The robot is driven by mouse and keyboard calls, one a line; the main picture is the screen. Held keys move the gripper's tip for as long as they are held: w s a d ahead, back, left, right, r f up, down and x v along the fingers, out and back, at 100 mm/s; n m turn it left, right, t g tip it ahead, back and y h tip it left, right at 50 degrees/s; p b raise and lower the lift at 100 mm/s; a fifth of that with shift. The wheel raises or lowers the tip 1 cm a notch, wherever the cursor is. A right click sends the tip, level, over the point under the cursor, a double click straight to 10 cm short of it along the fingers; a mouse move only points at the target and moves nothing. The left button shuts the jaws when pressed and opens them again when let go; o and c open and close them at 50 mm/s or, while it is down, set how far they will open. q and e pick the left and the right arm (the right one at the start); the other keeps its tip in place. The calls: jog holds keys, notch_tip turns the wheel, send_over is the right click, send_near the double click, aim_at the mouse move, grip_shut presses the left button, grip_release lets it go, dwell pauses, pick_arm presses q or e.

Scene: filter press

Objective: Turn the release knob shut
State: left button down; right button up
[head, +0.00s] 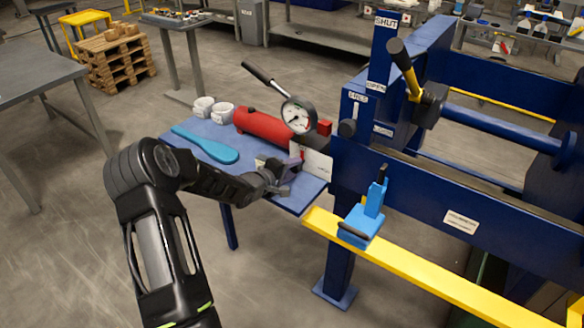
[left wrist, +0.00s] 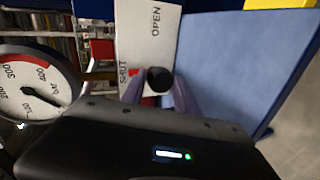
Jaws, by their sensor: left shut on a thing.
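The black release knob (left wrist: 159,79) shows in the left wrist view in front of a white plate (left wrist: 150,35) marked OPEN and SHUT. My left gripper (left wrist: 158,92) has one finger on each side of the knob and is shut on it. Which marking the knob points to I cannot tell. In the head view my left gripper (head: 288,170) is at the white plate (head: 317,162) below the gauge, and the knob is hidden there. My right gripper is not in view.
A red pump cylinder (head: 265,127) with a round gauge (head: 298,115) and a black-handled lever (head: 257,73) stands on the blue table (head: 311,193). The blue press frame (head: 420,195) stands close on the right.

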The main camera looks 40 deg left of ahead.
pick_arm(q)
jog(key=c, duration=1.2)
grip_release()
jog(key=shift+s, duration=0.1)
jog(key=v, duration=0.7)
jog(key=shift+s+r+b, duration=0.15)
jog(key=shift+s+b, duration=0.15)
